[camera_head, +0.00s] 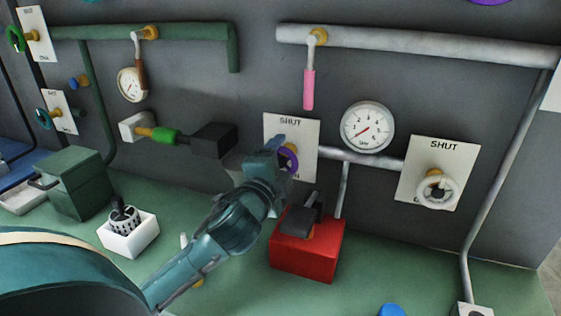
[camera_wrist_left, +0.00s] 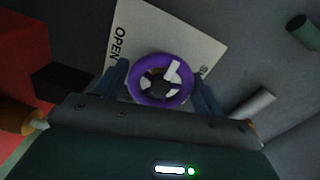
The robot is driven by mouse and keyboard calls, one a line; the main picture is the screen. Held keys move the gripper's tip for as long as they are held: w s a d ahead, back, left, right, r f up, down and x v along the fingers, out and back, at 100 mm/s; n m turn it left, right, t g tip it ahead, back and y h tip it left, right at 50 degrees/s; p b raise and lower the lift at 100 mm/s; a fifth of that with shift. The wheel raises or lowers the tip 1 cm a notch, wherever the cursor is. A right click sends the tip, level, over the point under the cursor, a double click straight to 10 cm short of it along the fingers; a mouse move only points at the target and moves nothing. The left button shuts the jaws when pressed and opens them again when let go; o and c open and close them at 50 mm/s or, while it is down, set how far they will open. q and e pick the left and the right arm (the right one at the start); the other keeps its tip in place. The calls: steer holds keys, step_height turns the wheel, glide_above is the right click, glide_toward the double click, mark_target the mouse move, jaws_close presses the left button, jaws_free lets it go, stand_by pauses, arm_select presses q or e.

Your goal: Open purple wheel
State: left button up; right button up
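The purple wheel (camera_head: 288,158) is a ring on a white plate (camera_head: 306,128) marked SHUT on the wall, partly hidden by my left gripper in the head view. In the left wrist view, the purple wheel (camera_wrist_left: 160,98) shows whole, with a white mark on its inner part. My left gripper (camera_head: 272,155) is at the wheel. In the wrist view, the fingers of the left gripper (camera_wrist_left: 162,88) stand open, one on each side of the ring. Whether they touch its rim I cannot tell. My right gripper is not in view.
A red box (camera_head: 306,258) with a dark top part stands below the wheel. A gauge (camera_head: 367,127) and a white wheel (camera_head: 438,191) are to the right. A pink-handled lever (camera_head: 308,88) hangs above. A green-ringed fitting (camera_head: 164,136) and dark block (camera_head: 213,140) are left.

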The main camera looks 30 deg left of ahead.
arm_select(q)
steer(key=o, duration=0.3)
steer(key=shift+s, duration=0.2)
steer(key=p+v, duration=0.7)
steer(key=v, duration=0.5)
steer(key=shift+s+d+r+p, duration=0.1)
steer(key=shift+s+d+p, duration=0.05)
steer(key=shift+s+p, duration=0.2)
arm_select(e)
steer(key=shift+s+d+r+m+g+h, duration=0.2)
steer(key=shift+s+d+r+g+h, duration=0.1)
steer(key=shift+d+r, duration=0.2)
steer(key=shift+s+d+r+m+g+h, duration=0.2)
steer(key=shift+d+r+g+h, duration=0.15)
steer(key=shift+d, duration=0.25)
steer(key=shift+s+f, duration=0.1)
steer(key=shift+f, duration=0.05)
